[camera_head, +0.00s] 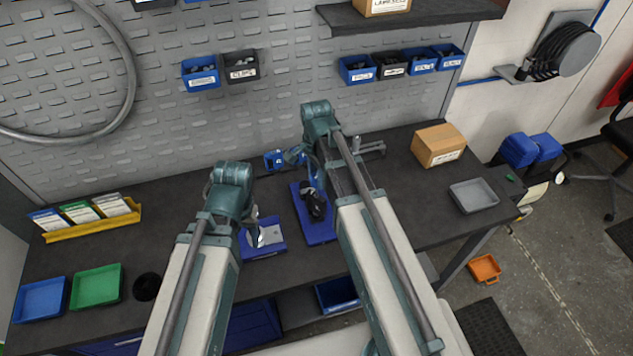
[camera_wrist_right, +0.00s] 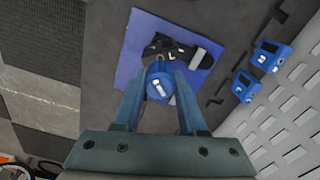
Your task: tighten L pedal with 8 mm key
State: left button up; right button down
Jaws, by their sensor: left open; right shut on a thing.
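A black pedal marked L (camera_wrist_right: 178,50) lies on a blue mat (camera_wrist_right: 128,62); in the head view the black pedal (camera_head: 316,205) and its mat (camera_head: 325,236) are at the middle of the bench. My right gripper (camera_wrist_right: 158,95) is shut on a blue-handled tool (camera_wrist_right: 158,86) with a white label, probably the key. The tool is over the pedal's near side in the wrist view; whether they touch I cannot tell. Its tip is hidden. My left gripper (camera_head: 255,236) is open above another blue mat (camera_head: 270,247), mostly hidden by its arm.
Two blue labelled blocks (camera_wrist_right: 268,54) (camera_wrist_right: 243,87) stand by the pegboard wall. A cardboard box (camera_head: 438,145) and a grey tray (camera_head: 474,195) are at the right of the bench. Green (camera_head: 97,285) and blue (camera_head: 40,299) trays are at the left.

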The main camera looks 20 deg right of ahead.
jog(key=shift+f+b, duration=0.45)
jog(key=shift+b, duration=0.05)
dwell(0.6)
jog(key=c, duration=1.2)
grip_release()
grip_shut()
jog(key=n, duration=0.5)
jog(key=shift+s, duration=0.1)
jog(key=shift+n, duration=0.7)
